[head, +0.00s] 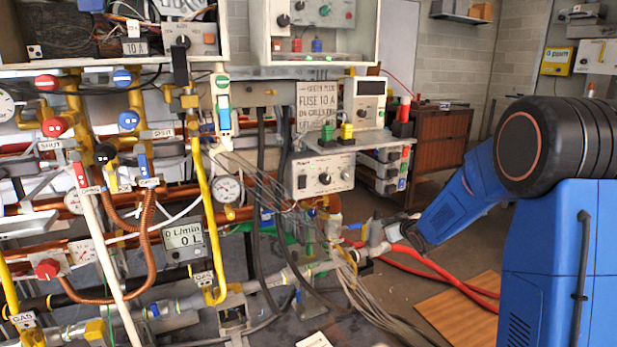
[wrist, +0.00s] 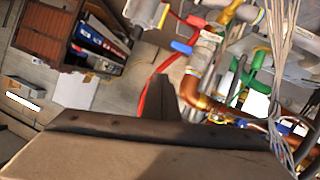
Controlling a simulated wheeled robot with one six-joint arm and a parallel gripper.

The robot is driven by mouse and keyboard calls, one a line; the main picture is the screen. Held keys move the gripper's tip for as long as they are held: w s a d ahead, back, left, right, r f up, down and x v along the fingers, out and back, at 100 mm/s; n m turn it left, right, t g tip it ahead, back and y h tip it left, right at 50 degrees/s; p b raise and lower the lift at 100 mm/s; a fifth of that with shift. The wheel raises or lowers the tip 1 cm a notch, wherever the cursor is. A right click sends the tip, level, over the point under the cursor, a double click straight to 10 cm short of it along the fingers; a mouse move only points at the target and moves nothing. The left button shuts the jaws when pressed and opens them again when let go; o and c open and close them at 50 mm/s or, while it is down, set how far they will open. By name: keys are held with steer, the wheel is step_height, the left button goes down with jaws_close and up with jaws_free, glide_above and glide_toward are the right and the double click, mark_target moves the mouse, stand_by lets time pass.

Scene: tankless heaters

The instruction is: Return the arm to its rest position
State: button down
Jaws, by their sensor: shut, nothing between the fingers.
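My blue arm (head: 460,205) reaches in from the right and extends left and down, toward the pipework. Its end, my gripper (head: 357,258), is small in the head view, in front of the lower pipes and grey cables, and its fingers are hard to make out there. In the wrist view my gripper (wrist: 160,92) rises from the bottom edge as a dark shape, with its fingers together and nothing seen between them. A copper pipe (wrist: 192,92) shows just beyond it; I cannot tell whether they touch.
The pipe wall with gauges, valves and a flow display (head: 184,237) fills the left. Grey cables (head: 375,312) hang near my gripper. Red hoses (head: 440,272) cross the floor by a wooden board (head: 465,308). A brown cabinet (head: 440,140) stands behind; some floor between is clear.

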steer(key=s+d+r+m+g+h, duration=0.15)
steer(key=s+r, duration=0.25)
steer(key=s, duration=0.7)
steer(key=s+d+r+m+g+h, duration=0.15)
steer(key=s+r, duration=0.35)
steer(key=s, duration=0.7)
steer(key=s+a+f+m+g, duration=0.1)
steer(key=s+a+g, duration=0.1)
steer(key=s, duration=1.4)
steer(key=s+a+f+m+g, duration=0.1)
steer(key=s+a+f+g, duration=0.1)
steer(key=s, duration=1.4)
steer(key=shift+s+a+g+y, duration=0.15)
steer(key=shift+a+g+y, duration=0.15)
steer(key=shift+g, duration=0.5)
steer(key=shift+d, duration=0.1)
